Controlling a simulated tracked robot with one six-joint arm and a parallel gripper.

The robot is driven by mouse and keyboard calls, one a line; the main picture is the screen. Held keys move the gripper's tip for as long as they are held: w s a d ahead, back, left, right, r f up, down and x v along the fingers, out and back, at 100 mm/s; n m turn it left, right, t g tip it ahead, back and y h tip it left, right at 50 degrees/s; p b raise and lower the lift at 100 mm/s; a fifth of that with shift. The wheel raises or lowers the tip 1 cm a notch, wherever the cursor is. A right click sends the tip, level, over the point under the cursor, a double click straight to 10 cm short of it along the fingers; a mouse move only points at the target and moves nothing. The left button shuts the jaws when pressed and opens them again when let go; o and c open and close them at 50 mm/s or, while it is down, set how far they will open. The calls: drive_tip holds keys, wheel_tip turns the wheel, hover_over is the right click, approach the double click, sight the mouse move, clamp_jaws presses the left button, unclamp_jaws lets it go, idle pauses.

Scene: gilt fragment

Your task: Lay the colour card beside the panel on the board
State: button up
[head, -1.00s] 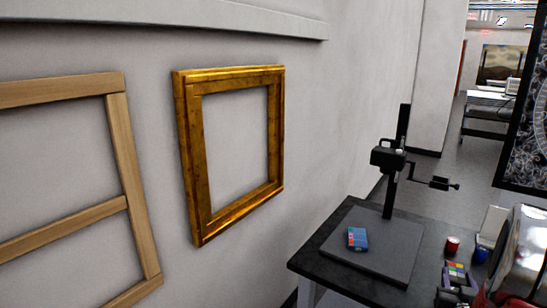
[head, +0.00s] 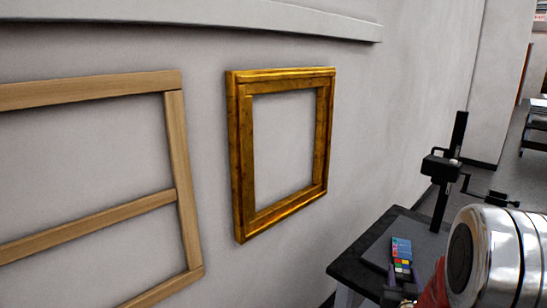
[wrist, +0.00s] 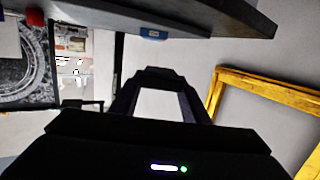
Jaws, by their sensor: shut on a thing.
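The panel (head: 401,246) is a small blue piece lying on the dark grey board (head: 378,250) at lower right in the head view. The colour card (head: 403,267), with yellow, green and red patches, shows just below the panel and overlaps it in the picture. My gripper (head: 397,291) is dark, mostly hidden behind my metal arm, and shut on the card. I cannot tell the card's height above the board. In the wrist view my gripper (wrist: 160,72) points at the wall side, and a blue thing (wrist: 153,33) shows at the board's edge above it.
A black post stand (head: 452,165) with a side arm rises at the board's far end. A gilt frame (head: 241,160) and a wooden stretcher (head: 183,170) are on the wall. A red jar (wrist: 35,15) shows at the wrist view's corner.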

drive_tip(key=w+a+n+y, duration=0.2)
drive_tip(key=a+y, duration=0.1)
drive_tip(key=a, duration=0.9)
drive_tip(key=w+a+n+t+y, duration=0.1)
drive_tip(key=w+a+n+y, duration=0.1)
drive_tip(key=a, duration=1.1)
drive_tip(key=shift+w+a+r+y, duration=0.25)
drive_tip(key=shift+w+a+y, duration=0.05)
drive_tip(key=shift+y, duration=0.4)
drive_tip(key=s+d+m+h, duration=0.1)
drive_tip(key=d+h, duration=0.1)
drive_tip(key=d, duration=0.7)
drive_tip(key=s+d+m+g+h, duration=0.1)
drive_tip(key=s+d+m+h, duration=0.1)
drive_tip(key=d, duration=0.7)
drive_tip(key=s+d+m+h, duration=0.1)
drive_tip(key=s+d+h, duration=0.1)
drive_tip(key=d, duration=0.7)
drive_tip(key=shift+s+d+f+h, duration=0.15)
drive_tip(key=shift+d+f+h, duration=0.15)
drive_tip(key=shift+d+h, duration=0.1)
drive_tip(key=s+d+m+g+h, duration=0.1)
drive_tip(key=s+d, duration=0.5)
drive_tip(key=d, duration=0.4)
drive_tip(key=s+d+m+g+h, duration=0.1)
drive_tip(key=s+d+m+h, duration=0.1)
drive_tip(key=s+d, duration=0.5)
drive_tip(key=d, duration=0.4)
drive_tip(key=shift+d+r, duration=0.15)
drive_tip(key=shift+r, duration=0.1)
